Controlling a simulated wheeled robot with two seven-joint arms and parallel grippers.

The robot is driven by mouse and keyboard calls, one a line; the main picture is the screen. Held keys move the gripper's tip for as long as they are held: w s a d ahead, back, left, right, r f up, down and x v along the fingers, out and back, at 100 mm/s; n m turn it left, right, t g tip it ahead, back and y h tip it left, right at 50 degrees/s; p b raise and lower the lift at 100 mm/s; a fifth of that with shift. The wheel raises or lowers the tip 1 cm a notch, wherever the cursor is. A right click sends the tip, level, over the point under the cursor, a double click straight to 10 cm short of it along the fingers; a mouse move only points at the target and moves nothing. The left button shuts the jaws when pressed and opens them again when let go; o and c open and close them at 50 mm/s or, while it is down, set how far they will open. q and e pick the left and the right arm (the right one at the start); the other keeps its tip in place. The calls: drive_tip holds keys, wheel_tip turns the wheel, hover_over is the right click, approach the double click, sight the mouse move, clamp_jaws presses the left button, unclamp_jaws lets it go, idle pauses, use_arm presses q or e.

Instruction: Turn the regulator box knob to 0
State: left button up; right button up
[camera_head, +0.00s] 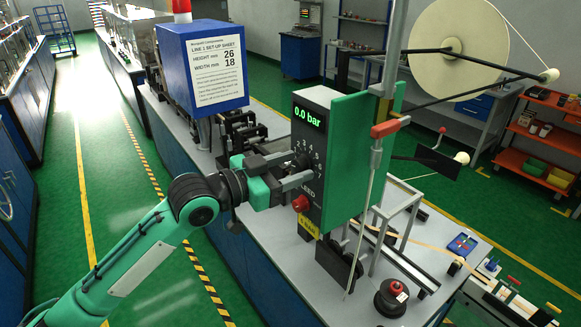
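The regulator box (345,150) stands upright on the bench, with a dark front and green side. Its green display (308,116) reads 0.0 bar. The black knob (302,160) is on the front below the display, with pale dial marks around it, partly hidden by my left gripper. My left gripper (298,167) is at the knob, its two grey fingers apart, one above and one below it. I cannot tell whether the fingers touch the knob. The knob's pointer is not readable. My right gripper is not in view.
A red button (300,203) sits on the box front below the gripper. A blue box with a set-up sheet (220,68) stands behind, left of the regulator. A large cream reel (458,50) hangs at upper right. The green aisle floor on the left is clear.

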use_arm(q)
drive_tip(key=shift+s+a, duration=0.1)
drive_tip(key=shift+a, duration=0.05)
drive_tip(key=shift+s+a+b, duration=0.15)
drive_tip(key=shift+a+b, duration=0.15)
drive_tip(key=shift+b, duration=0.05)
drive_tip(key=b+v, duration=0.6)
drive_tip(key=v, duration=0.6)
drive_tip(key=shift+s+a, duration=0.3)
